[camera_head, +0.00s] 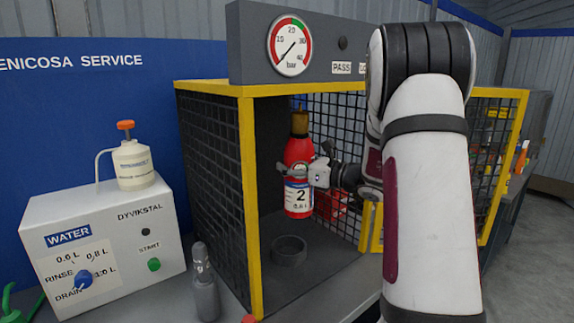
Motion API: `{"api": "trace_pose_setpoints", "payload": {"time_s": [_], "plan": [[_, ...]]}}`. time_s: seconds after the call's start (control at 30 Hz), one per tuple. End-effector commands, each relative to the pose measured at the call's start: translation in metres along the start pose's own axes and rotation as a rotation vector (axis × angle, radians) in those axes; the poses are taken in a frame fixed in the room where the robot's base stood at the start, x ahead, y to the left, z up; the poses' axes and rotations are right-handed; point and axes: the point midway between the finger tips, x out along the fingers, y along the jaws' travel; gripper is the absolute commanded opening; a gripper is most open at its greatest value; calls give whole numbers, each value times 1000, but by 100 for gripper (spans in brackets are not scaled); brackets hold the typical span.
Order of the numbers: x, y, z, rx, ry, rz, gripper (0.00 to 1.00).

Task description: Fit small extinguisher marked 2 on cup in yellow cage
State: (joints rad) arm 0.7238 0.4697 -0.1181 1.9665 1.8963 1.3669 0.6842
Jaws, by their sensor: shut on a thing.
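The small red extinguisher marked 2 (298,205) hangs upright inside the yellow cage (247,200), with a brass-coloured top and a white label reading 2 and 0.6 L. My gripper (294,172) is shut on it around its middle, coming in from the right. The dark round cup (289,250) stands on the cage floor below the extinguisher and slightly to its left. A gap shows between the extinguisher's base and the cup. My arm hides part of the cage's right side.
The cage door (509,170) stands open at the right. A pressure gauge (291,46) is above the cage. A white water box (105,245) with a bottle (133,165) on it stands left. A grey cylinder (205,290) stands before the cage's left corner.

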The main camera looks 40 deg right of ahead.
Motion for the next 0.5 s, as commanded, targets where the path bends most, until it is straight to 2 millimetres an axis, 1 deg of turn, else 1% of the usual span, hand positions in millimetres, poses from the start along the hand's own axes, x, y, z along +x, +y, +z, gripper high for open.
{"api": "trace_pose_setpoints", "payload": {"time_s": [0.1,0.5], "plan": [[6,-2,-7,-5,-7,1,0],[31,-11,-57,-5,-7,1,0]]}}
